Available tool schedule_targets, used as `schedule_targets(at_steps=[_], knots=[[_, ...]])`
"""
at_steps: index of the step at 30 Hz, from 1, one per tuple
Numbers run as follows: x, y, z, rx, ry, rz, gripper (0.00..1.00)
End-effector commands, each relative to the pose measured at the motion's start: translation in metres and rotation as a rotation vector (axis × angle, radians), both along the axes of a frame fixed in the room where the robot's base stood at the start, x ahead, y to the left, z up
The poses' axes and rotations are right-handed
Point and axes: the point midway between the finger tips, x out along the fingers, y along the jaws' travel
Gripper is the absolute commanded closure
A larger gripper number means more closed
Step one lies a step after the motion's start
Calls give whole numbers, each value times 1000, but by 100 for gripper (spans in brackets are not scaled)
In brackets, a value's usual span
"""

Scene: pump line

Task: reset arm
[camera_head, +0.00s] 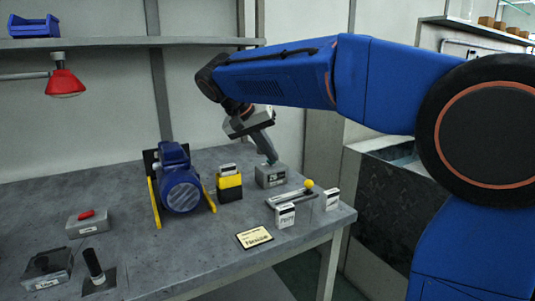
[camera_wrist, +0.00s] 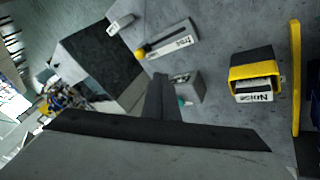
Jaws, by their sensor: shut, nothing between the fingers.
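My gripper (camera_head: 271,157) hangs from my blue arm over the right part of the grey workbench (camera_head: 128,193), pointing down. Its fingers are together with nothing between them. The tips are close above or beside a small grey box (camera_head: 270,177) with a teal part on top; I cannot tell whether they touch. In the wrist view the shut fingers (camera_wrist: 165,95) reach toward the same grey box (camera_wrist: 190,88), hiding part of it.
A blue pump motor (camera_head: 180,187) with yellow side bars and a yellow-black box (camera_head: 229,186) stand left of my gripper. A yellow-knobbed lever unit (camera_head: 292,197) and small labelled blocks (camera_head: 285,215) sit nearer the right edge. A red lamp (camera_head: 64,82) hangs at the left.

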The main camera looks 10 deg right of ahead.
Motion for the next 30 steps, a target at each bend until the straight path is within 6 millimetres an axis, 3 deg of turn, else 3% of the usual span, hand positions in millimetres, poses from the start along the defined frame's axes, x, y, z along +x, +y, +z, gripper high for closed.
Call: schedule_targets(at_steps=[5,8,18,30], knots=[[-15,-14,-4,24,14,23,100],[-37,-32,-12,60,34,57,100],[-129,-84,-59,204,76,209,100],[-235,-111,-133,341,28,371,100]])
